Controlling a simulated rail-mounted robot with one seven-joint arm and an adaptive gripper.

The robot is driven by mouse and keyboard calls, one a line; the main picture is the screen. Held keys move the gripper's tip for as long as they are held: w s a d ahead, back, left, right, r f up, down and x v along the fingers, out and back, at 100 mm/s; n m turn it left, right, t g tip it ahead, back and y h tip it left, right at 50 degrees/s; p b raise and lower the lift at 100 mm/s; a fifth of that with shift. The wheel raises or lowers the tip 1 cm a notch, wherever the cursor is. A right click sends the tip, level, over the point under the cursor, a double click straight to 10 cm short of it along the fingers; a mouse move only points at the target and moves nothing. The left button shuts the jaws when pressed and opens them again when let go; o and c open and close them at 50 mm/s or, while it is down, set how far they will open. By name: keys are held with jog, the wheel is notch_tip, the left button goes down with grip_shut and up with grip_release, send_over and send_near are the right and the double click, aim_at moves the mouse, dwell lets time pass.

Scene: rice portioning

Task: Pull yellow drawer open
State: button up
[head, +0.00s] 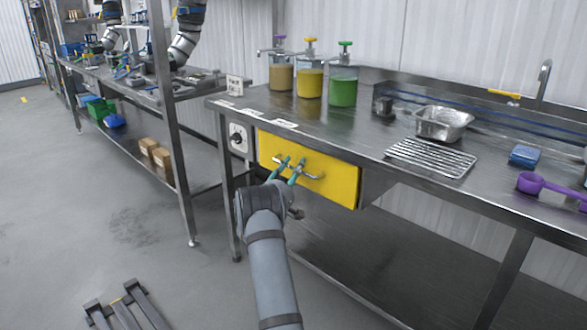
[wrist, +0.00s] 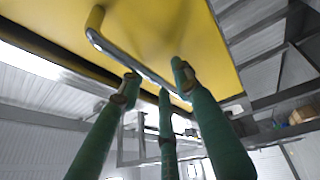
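The yellow drawer (head: 335,187) is set under the left end of the steel bench. I cannot tell whether its front is flush or slightly out. Its metal bar handle (head: 316,177) runs across the front and shows large in the wrist view (wrist: 122,57). My gripper (head: 292,162) is at the handle, its green fingers pointing at the drawer front. In the wrist view, my gripper's fingertips (wrist: 155,76) are spread apart, with the bar passing between them. Contact with the bar is not clear.
The steel bench (head: 330,128) carries dispensers with brown, yellow and green contents (head: 311,82), a metal pan (head: 443,122), a wire rack (head: 432,158) and a purple scoop (head: 531,183). A dial box (head: 239,137) sits left of the drawer.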

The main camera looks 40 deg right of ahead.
jog(key=shift+c, duration=1.3)
grip_shut()
